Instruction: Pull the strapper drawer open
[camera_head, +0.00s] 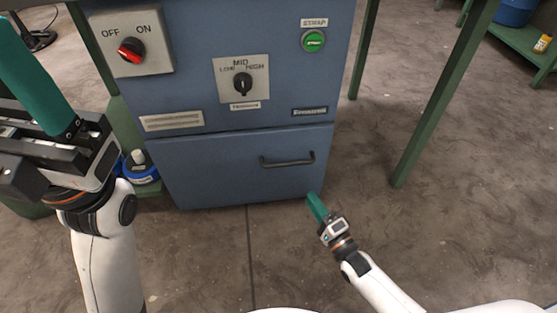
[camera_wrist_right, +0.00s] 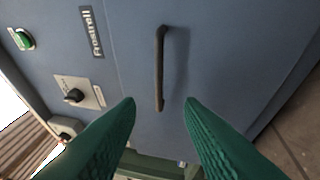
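The strapper drawer (camera_head: 215,175) is the lower blue front of the machine and looks flush with the cabinet. Its dark bar handle (camera_head: 287,161) lies level on the right part of the drawer front. In the right wrist view the handle (camera_wrist_right: 159,65) stands upright in the picture, ahead of the gap between my fingers. My right gripper (camera_head: 311,197) is below and slightly right of the handle, apart from it. Its two teal fingers (camera_wrist_right: 161,106) are spread and empty. My left gripper (camera_head: 25,60) is raised at the left; only one finger shows clearly.
The panel above has a red OFF/ON switch (camera_head: 131,51), a black dial (camera_head: 242,84) and a green button (camera_head: 314,40). A green table leg (camera_head: 428,125) stands to the right. A blue container (camera_head: 140,168) is left of the drawer. The floor in front is clear.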

